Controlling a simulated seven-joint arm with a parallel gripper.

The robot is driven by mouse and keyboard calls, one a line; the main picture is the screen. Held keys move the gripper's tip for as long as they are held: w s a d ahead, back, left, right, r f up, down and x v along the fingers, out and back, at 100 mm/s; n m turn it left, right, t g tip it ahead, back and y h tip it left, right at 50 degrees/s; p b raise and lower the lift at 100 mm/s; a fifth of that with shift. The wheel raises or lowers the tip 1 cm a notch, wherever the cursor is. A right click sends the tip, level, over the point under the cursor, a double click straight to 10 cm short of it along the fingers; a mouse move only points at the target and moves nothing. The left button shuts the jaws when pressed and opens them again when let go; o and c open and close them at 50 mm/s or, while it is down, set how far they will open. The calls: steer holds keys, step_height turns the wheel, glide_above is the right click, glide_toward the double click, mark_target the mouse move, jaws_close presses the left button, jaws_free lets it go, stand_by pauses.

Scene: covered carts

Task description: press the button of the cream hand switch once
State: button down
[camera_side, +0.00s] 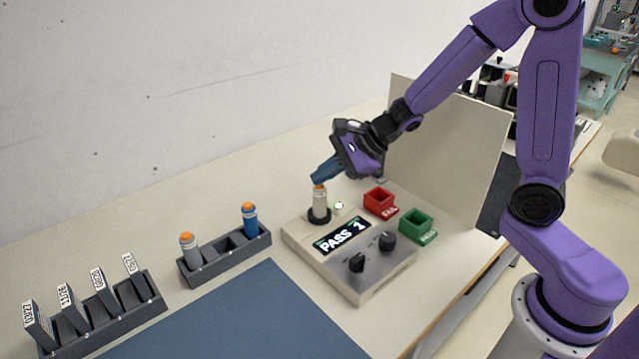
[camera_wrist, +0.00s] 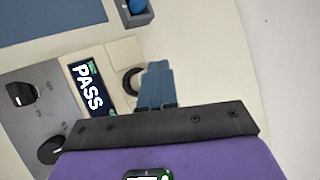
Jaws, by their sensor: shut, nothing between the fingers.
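The cream hand switch (camera_side: 320,203) stands upright in a round black socket on the tester box (camera_side: 370,285). Its orange button (camera_side: 319,187) is on top. My gripper (camera_side: 318,180) is shut and empty, with its blue fingertips right at the orange button from above; I cannot tell whether they touch it. The box's display (camera_side: 343,236) reads "PASS 1".
A dark rack (camera_side: 228,258) to the left holds a grey switch (camera_side: 190,250) and a blue switch (camera_side: 250,219), with an empty slot between. A red bin (camera_side: 379,202) and green bin (camera_side: 416,224) stand right of the box. A tall panel (camera_side: 445,150) stands behind them. Labelled plates stand at far left.

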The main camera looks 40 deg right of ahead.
steer(key=shift+r, duration=0.8)
step_height(320, 180, up, 5)
stand_by(0.7)
stand_by(0.5)
